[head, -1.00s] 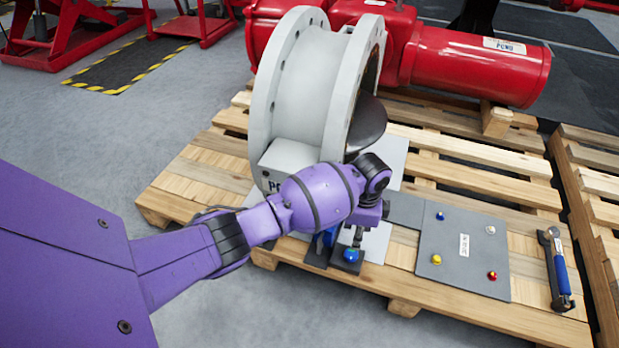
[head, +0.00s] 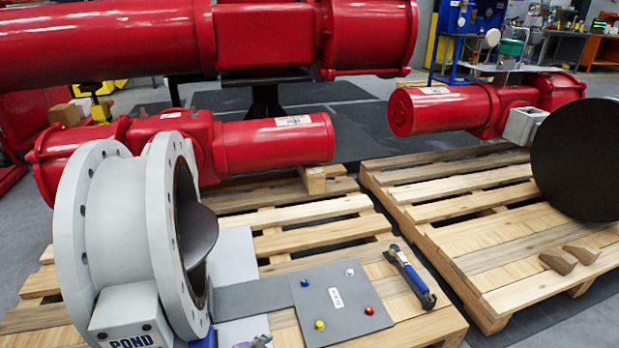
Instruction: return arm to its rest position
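Neither of my arms is clearly in the head view, and neither gripper can be seen. The grey flanged valve body (head: 118,220) marked POND stands on the left pallet, its dark disc (head: 197,232) showing in the opening. A grey panel (head: 345,320) with blue, white, yellow and red buttons lies to its right. A blue part (head: 205,340) at the valve's foot is cut by the bottom edge. A small grey piece beside it is also cut off, and I cannot tell what it is.
A blue-handled tool (head: 410,277) lies right of the panel on the left pallet (head: 325,240). Red actuators (head: 275,141) stand behind. The right pallet (head: 480,245) carries a red actuator (head: 445,108), a large dark disc (head: 580,160) and wooden wedges (head: 558,261).

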